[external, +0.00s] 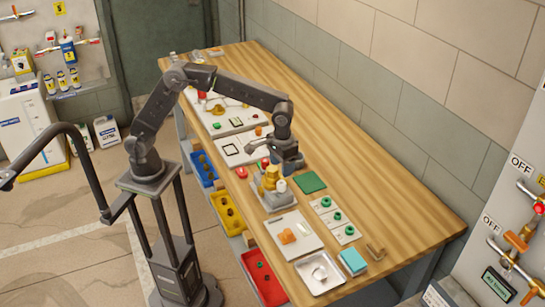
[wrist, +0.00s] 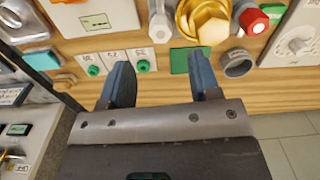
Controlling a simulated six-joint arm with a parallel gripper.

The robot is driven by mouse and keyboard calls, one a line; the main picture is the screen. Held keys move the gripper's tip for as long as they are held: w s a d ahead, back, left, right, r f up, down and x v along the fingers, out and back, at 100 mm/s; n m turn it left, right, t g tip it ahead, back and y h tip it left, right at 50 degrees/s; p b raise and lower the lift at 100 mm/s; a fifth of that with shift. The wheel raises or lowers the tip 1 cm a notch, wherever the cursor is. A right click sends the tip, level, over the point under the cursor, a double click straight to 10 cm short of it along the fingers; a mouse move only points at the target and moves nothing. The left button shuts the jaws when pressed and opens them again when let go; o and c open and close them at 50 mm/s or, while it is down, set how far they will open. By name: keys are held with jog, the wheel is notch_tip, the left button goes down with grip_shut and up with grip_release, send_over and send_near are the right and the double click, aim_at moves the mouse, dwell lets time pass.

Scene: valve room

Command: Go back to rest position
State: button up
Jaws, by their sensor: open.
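My gripper (external: 287,163) is over the middle of the wooden table (external: 400,190), pointing down just above a grey fixture (external: 277,197) with yellow brass parts. In the wrist view my gripper (wrist: 158,85) shows two blue-grey fingers spread apart with nothing between them. A hexagonal brass fitting (wrist: 208,22) with a gold ring lies beyond the fingertips, apart from them. A green square pad (wrist: 187,60) shows partly behind the right finger. Whether the fingers touch anything is hard to tell in the external view.
Red (external: 263,278), yellow (external: 228,212) and blue (external: 203,169) bins sit below the left edge. The right strip of table is clear.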

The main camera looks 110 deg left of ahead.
jog(key=shift+r, duration=0.15)
jog(key=s+d+r+m+t, duration=0.1)
jog(key=s+d+r+m, duration=0.1)
jog(key=s+r, duration=0.35)
jog(key=s+d+r+m+t, duration=0.2)
jog(key=s+d+r+m, duration=0.1)
jog(key=s, duration=0.5)
jog(key=s+d+f+m+t, duration=0.1)
jog(key=s+m, duration=0.1)
jog(key=s, duration=0.6)
jog(key=s+d+f+m+t, duration=0.1)
jog(key=s+f+m, duration=0.1)
jog(key=s, duration=0.6)
jog(key=shift+d+m+t, duration=0.3)
jog(key=shift+d+m, duration=0.1)
jog(key=shift+m, duration=0.1)
